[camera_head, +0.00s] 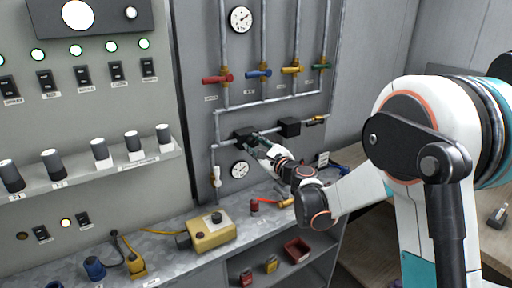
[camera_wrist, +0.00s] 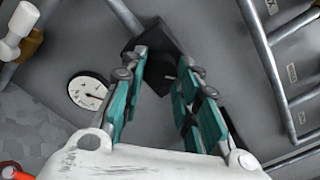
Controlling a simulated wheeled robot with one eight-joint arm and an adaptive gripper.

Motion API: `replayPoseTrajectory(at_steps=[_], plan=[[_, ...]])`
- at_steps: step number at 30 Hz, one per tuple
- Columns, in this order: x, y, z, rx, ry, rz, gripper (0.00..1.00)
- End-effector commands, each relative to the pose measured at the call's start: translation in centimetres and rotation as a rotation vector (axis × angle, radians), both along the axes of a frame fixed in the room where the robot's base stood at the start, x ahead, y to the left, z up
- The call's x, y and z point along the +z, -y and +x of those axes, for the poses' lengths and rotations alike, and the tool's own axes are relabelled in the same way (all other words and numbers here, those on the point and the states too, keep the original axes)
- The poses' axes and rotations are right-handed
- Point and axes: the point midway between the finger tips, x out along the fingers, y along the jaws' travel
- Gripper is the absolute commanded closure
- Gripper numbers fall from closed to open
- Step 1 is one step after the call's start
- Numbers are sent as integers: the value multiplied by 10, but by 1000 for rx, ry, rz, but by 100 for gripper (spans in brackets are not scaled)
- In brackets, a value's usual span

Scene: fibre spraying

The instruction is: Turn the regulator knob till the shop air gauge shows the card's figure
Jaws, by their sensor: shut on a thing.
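The dark regulator knob (camera_wrist: 166,78) sits between the fingers of my gripper (camera_wrist: 170,62) in the wrist view, below a black regulator body (camera_wrist: 150,36). My gripper (camera_head: 258,143) is shut on the knob, and its fingers partly hide it in the head view. The regulator body (camera_head: 242,133) sits on the lower pipe. A round white gauge (camera_head: 240,170) is on the panel just below it.
Red, blue, yellow and green valve handles (camera_head: 257,73) sit on pipes above. Another gauge (camera_head: 240,18) is at the top. A second black block (camera_head: 289,127) is on the pipe to the right. A yellow box (camera_head: 211,234) and a red-handled item (camera_head: 268,204) lie on the bench below.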

Motion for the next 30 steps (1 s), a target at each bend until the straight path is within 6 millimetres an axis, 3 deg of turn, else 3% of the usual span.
replayPoseTrajectory(at_steps=[30], plan=[[1, 0, 0, 2, 540, -800, 95]])
